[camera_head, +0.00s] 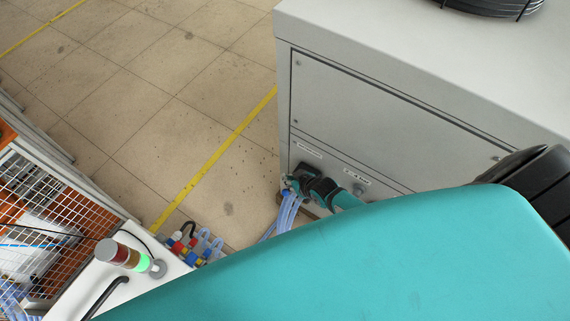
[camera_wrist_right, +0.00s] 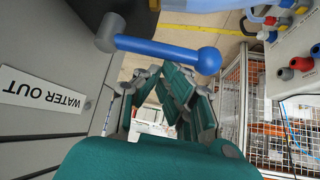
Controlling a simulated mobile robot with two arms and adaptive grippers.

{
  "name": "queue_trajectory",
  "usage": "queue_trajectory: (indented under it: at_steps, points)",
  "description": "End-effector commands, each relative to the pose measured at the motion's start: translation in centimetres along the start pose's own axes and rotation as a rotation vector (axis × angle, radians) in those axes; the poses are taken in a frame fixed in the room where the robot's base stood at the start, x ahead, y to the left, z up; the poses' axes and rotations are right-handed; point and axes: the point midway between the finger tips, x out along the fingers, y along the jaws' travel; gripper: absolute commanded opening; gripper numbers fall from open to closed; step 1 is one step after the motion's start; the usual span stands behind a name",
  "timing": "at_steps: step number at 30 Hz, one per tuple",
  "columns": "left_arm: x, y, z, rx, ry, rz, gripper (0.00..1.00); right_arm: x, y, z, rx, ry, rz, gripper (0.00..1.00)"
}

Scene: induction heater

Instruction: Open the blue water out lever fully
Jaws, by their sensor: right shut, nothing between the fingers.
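The blue water out lever (camera_wrist_right: 165,50) shows in the right wrist view. It is a rod with a round knob at its right end, joined to a grey pivot (camera_wrist_right: 108,33) on the grey cabinet. The WATER OUT label (camera_wrist_right: 42,95) on the panel appears upside down there. My right gripper (camera_wrist_right: 168,100) is shut and empty, just below the lever in that picture; I cannot tell whether they touch. In the head view my right gripper (camera_head: 297,186) is beside the cabinet's lower front, and the lever cannot be made out. My left gripper is not in view.
The large grey cabinet (camera_head: 390,115) fills the right side. Blue hoses (camera_head: 285,215) hang by my right gripper. A signal lamp (camera_head: 130,257), coloured connectors (camera_head: 190,247) and an orange mesh fence (camera_head: 60,220) stand at lower left. The tiled floor (camera_head: 150,110) is clear.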

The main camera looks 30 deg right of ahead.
Motion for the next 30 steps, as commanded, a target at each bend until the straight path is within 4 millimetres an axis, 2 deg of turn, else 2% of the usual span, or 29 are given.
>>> queue_trajectory:
  at_steps: [11,30]
  points:
    - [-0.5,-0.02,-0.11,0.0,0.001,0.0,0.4,-0.58,-0.03,0.75,-0.001,-0.003,0.001,0.0]
    - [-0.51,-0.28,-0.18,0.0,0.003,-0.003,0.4,-0.92,-0.05,0.9,0.0,-0.004,0.0,0.0]
